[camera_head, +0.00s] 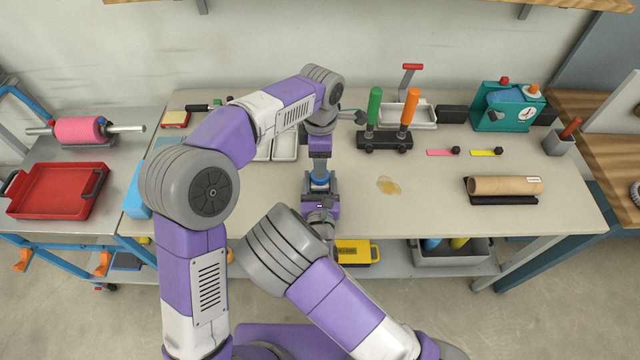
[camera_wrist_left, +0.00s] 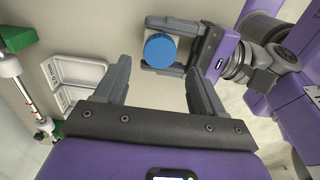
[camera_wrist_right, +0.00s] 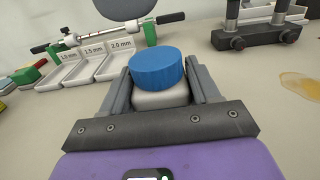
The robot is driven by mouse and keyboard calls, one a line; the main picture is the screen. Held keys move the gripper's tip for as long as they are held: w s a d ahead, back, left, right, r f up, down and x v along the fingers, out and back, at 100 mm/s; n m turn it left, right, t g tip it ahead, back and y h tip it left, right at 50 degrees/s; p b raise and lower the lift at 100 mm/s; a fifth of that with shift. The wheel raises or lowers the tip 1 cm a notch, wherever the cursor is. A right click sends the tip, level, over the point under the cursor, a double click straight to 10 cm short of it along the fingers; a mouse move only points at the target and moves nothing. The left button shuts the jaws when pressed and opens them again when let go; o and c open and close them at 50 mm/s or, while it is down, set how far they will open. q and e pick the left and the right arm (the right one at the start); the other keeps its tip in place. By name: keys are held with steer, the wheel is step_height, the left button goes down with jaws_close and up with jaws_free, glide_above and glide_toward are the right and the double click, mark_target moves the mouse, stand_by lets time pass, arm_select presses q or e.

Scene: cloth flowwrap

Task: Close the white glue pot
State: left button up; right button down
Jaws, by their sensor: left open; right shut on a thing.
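The white glue pot (camera_wrist_right: 160,98) stands upright on the bench with a round blue lid (camera_wrist_right: 157,68) on top of it. I cannot tell how tightly the lid sits. The lid also shows in the left wrist view (camera_wrist_left: 160,50) and, partly hidden, in the head view (camera_head: 320,177). My right gripper (camera_wrist_right: 160,78) is shut on the white body, one finger on each side. My left gripper (camera_wrist_left: 162,82) is open and empty; the pot and lid lie just beyond its fingertips, apart from them. In the head view my arms hide much of both grippers.
White trays with size labels (camera_wrist_right: 110,62) lie behind the pot. A dark stand with green and orange handles (camera_head: 385,140) is to the right. A yellowish spill (camera_head: 389,185) and a cardboard roll (camera_head: 505,186) lie further right. The bench between them is clear.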

arm_select(q)
step_height(320, 180, down, 6)
steer(key=shift+r, duration=0.15)
stand_by(0.3)
steer(key=c, duration=1.1)
steer(key=shift+m, duration=1.6)
steer(key=o, duration=1.2)
steer(key=shift+r, duration=0.1)
steer(key=shift+r, duration=2.2)
